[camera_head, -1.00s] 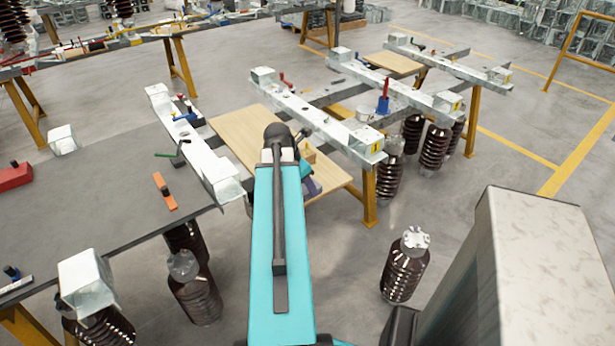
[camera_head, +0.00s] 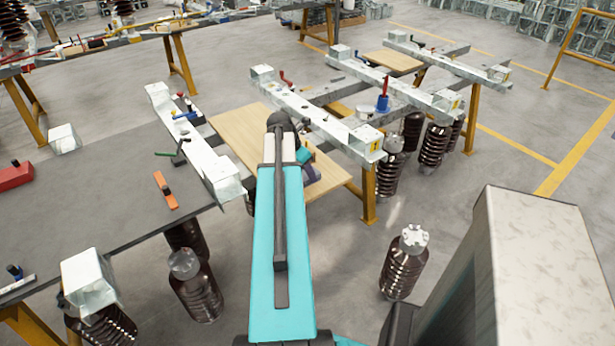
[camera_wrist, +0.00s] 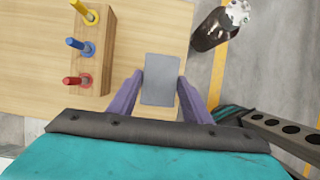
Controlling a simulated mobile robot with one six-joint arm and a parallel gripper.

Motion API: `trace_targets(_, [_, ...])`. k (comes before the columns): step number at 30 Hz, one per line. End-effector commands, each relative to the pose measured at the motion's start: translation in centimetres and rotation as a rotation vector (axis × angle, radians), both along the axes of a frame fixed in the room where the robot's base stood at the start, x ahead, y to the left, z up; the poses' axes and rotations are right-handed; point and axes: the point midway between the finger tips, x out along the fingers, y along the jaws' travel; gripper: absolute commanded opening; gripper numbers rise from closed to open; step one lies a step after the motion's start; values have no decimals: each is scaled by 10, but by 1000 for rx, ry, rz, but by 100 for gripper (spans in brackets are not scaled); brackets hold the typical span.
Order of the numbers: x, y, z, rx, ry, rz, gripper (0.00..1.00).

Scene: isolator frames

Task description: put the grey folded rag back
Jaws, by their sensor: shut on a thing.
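The grey folded rag (camera_wrist: 160,80) shows in the wrist view as a flat grey rectangle between the two purple fingers of my gripper (camera_wrist: 160,92). My gripper is shut on it, with the light wooden board behind. The gap between rag and board cannot be judged. In the head view, part of my gripper (camera_head: 311,174) shows beside my arm, over the wooden board (camera_head: 242,135); the rag is hidden there.
In the wrist view, a wooden block (camera_wrist: 100,57) with several colour-handled tools stands at the left on the board. A dark ribbed insulator (camera_wrist: 210,30) stands beyond the board's right edge. Pale metal beams (camera_head: 305,112) run behind the board in the head view.

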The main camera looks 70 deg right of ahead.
Motion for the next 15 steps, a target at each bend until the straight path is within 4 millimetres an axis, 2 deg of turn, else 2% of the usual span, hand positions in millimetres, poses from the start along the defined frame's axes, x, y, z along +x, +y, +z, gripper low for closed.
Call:
trace_targets(7, [0,0,-6,2,1,1,27])
trace_targets(15, [0,0,-29,0,1,2,27])
